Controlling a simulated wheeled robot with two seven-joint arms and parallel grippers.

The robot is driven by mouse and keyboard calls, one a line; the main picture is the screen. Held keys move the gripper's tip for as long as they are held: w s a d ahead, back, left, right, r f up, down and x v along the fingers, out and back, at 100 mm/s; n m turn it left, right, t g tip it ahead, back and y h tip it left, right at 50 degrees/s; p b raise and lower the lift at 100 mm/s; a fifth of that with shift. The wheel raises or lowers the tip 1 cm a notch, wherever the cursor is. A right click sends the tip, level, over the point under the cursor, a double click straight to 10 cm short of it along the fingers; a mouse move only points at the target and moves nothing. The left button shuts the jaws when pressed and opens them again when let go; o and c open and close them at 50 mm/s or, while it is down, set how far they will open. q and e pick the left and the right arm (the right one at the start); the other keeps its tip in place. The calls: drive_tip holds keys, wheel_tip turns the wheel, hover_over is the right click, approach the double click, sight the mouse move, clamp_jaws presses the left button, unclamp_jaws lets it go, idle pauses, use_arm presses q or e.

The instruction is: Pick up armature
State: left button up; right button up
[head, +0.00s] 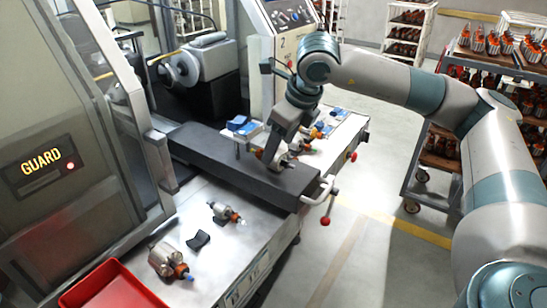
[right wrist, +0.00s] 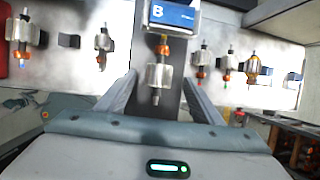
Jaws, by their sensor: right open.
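My right gripper (head: 275,152) hangs over the dark rail across the bench. In the right wrist view its two grey fingers (right wrist: 160,92) are apart and empty. An armature (right wrist: 158,76), with a grey core and orange-copper end, lies between them in that picture, below a blue block marked B; contact cannot be told. In the head view the gripper partly hides that spot. A large armature (head: 168,260) and a smaller armature (head: 225,212) lie on the near bench top. Several others lie beyond the rail, one armature (right wrist: 228,65) among them. My left gripper is not in view.
A red tray (head: 112,286) sits at the near bench edge. A small black block (head: 198,240) lies between the near armatures. The guard door (head: 75,130) stands at left, the winding machine (head: 195,70) behind. A lever with a red knob (head: 326,221) sticks out in front.

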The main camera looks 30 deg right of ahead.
sight(277, 154)
drive_tip(key=shift+f+p, duration=0.3)
drive_tip(key=shift+p, duration=0.05)
drive_tip(key=p+x, duration=0.1)
drive_tip(key=x, duration=0.2)
drive_tip(key=shift+s, duration=0.1)
drive_tip(key=shift+w+f+p, duration=0.2)
drive_tip(key=shift+f+p, duration=0.1)
drive_tip(key=shift+f, duration=0.1)
drive_tip(key=shift+r, duration=0.1)
drive_tip(key=c, duration=1.4)
drive_tip(key=shift+o, duration=0.2)
drive_tip(key=shift+r, duration=0.1)
